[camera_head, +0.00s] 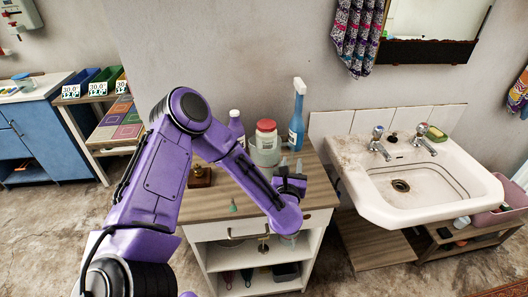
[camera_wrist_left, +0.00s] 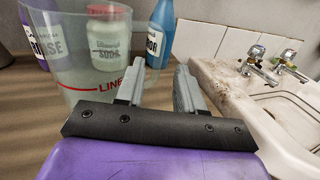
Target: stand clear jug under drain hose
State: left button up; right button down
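The clear jug (camera_wrist_left: 75,75) with a red line mark stands on the wooden cabinet top, at the upper left of the wrist view. In the head view the jug (camera_head: 264,156) shows faintly in front of a red-lidded jar. My left gripper (camera_head: 291,162) is low over the cabinet top, just right of the jug. In the wrist view its two fingers (camera_wrist_left: 160,66) are apart. The left finger overlaps the jug's right side; I cannot tell whether they touch. I cannot make out the drain hose. My right gripper is not in view.
A dirty white sink (camera_head: 420,180) is to the right. A pink tub (camera_head: 500,216) sits on the low shelf at far right.

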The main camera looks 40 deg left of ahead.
aim_at(292, 153)
pick_arm(q)
jog(key=p+x, duration=0.2)
jog(key=x, duration=0.3)
jog(key=shift+a+r+p, duration=0.15)
jog(key=shift+r+p, duration=0.05)
jog(key=shift+p, duration=0.1)
jog(key=shift+w+a+f, duration=0.15)
jog(key=shift+w+a, duration=0.1)
jog(key=shift+w, duration=0.2)
grip_shut()
